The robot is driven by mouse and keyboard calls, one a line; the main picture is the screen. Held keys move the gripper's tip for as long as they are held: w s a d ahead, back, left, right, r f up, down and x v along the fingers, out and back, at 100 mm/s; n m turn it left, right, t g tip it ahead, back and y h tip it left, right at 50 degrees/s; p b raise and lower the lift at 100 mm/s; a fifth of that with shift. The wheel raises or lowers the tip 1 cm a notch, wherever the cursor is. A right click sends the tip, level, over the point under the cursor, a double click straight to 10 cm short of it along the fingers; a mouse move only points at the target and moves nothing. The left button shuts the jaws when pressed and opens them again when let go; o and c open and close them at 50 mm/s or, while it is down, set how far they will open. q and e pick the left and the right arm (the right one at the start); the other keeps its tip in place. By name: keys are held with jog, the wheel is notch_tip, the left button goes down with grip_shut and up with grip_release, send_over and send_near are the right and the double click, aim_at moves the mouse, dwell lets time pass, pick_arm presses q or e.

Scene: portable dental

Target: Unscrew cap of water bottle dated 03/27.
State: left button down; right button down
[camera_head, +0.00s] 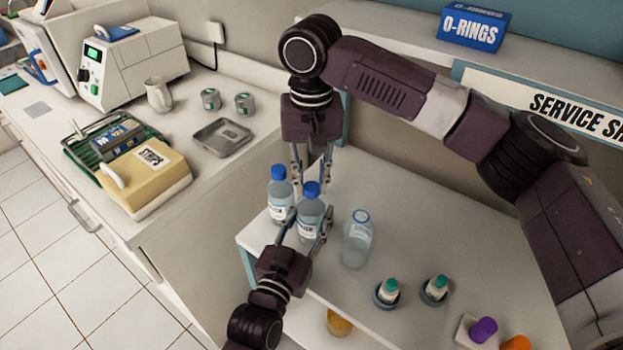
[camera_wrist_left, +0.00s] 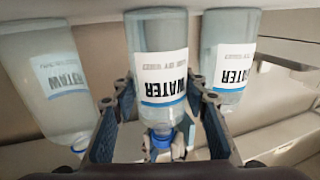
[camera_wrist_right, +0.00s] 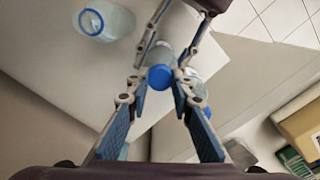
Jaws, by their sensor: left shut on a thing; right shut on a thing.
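Two water bottles with blue caps stand upright together on the white shelf top. The right-hand one, the gripped bottle (camera_head: 311,222), is between the fingers of my left gripper (camera_head: 309,230), shut around its body. It also shows inverted in the left wrist view (camera_wrist_left: 155,55). My right gripper (camera_head: 311,181) reaches down from above, shut on its blue cap (camera_wrist_right: 160,77). The cap sits at the bottle's top; I cannot tell how loose it is. The other capped bottle (camera_head: 279,200) is close on the left. WATER labels show, but their dates are unreadable.
An uncapped bottle (camera_head: 357,240) stands to the right. Two small teal-capped bottles (camera_head: 388,291) (camera_head: 435,288) and purple (camera_head: 483,330) and orange (camera_head: 516,343) items are farther right. A counter with a metal tray (camera_head: 221,138) is at the left. The shelf behind the uncapped bottle is clear.

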jog(key=n, duration=0.3)
jog(key=shift+n, duration=0.4)
jog(key=n, duration=2.3)
jog(key=shift+r, duration=0.1)
jog(key=n, duration=0.5)
jog(key=shift+n, duration=0.4)
jog(key=n, duration=0.4)
jog(key=shift+n, duration=0.3)
